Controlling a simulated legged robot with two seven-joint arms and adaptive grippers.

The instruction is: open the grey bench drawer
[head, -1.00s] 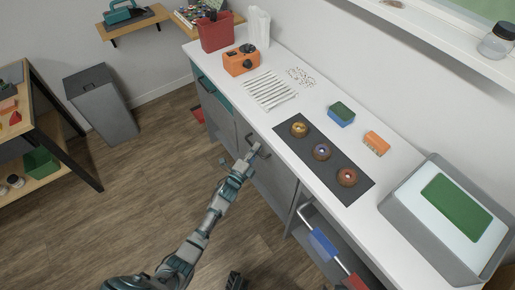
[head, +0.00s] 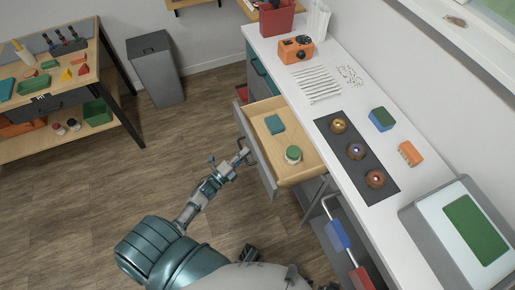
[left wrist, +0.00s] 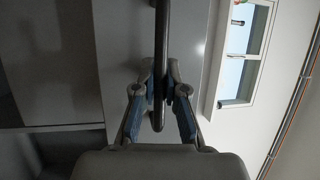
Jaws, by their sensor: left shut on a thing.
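The grey bench drawer (head: 266,176) is pulled out from under the white worktop, and its light wooden inside shows in the head view. A teal block (head: 275,124) and a round green-and-white thing (head: 293,154) lie in it. My left gripper (head: 243,157) is at the drawer's front. In the left wrist view the gripper (left wrist: 161,95) is shut on the dark bar handle (left wrist: 160,45), with one finger on each side. The handle is mostly hidden by the gripper in the head view.
The white worktop (head: 345,195) carries a dark mat (head: 338,143) with three ring-shaped things, an orange device (head: 295,49) and a grey-framed panel (head: 425,222). A rail (head: 328,207) hangs below. A grey bin (head: 155,68) and wooden table (head: 75,150) stand left. The floor between is clear.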

